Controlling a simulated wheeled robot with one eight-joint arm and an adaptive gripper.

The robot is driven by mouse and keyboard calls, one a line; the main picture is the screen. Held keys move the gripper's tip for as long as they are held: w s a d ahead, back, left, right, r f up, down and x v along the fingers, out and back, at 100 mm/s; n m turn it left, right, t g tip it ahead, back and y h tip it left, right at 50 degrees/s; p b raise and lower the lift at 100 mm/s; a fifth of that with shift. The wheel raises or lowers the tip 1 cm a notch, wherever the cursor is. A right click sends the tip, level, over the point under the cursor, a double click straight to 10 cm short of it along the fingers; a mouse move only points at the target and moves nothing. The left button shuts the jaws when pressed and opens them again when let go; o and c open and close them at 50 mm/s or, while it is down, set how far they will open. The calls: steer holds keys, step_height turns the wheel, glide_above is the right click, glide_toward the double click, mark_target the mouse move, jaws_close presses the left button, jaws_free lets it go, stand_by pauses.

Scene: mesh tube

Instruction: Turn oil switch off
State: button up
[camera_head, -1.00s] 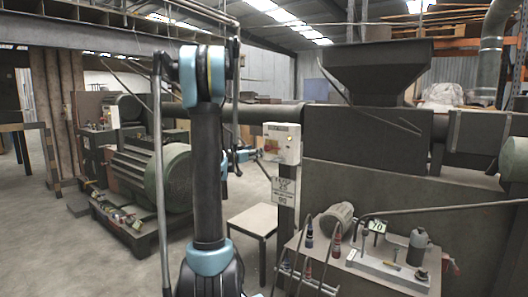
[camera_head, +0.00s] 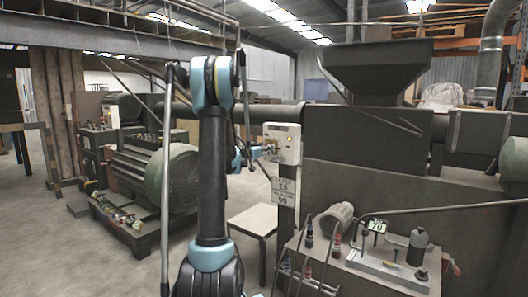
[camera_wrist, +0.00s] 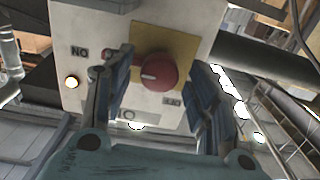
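The switch is a round red knob (camera_wrist: 158,72) on a yellow plate (camera_wrist: 178,46), set in a white control box (camera_wrist: 202,28) that looks turned over in the wrist view. A white mark shows on the knob, and labels sit to its left and lower right. In the head view the white box (camera_head: 287,143) is mounted on a post near the middle. My gripper (camera_wrist: 160,78) is open, with one finger on each side of the knob. I cannot tell whether either finger touches it. In the head view my gripper (camera_head: 262,152) is small, just left of the box.
A small table (camera_head: 252,220) stands below the box. A large machine with a hopper (camera_head: 377,70) fills the right side, with a bench of bottles and tools (camera_head: 372,262) in front. A green motor (camera_head: 172,190) stands on the left. Open floor (camera_head: 110,265) shows at lower left.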

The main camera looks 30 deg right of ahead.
steer(key=c, duration=1)
steer(key=shift+n, duration=0.4)
steer(key=shift+w+a+f+n, duration=0.1)
steer(key=shift+w+n, duration=0.05)
steer(key=shift+n, duration=4.1)
steer(key=shift+w+a+f+n, duration=0.1)
steer(key=shift+n, duration=4.15)
steer(key=shift+s, duration=0.1)
steer(key=o, duration=1.1)
steer(key=shift+d, duration=0.1)
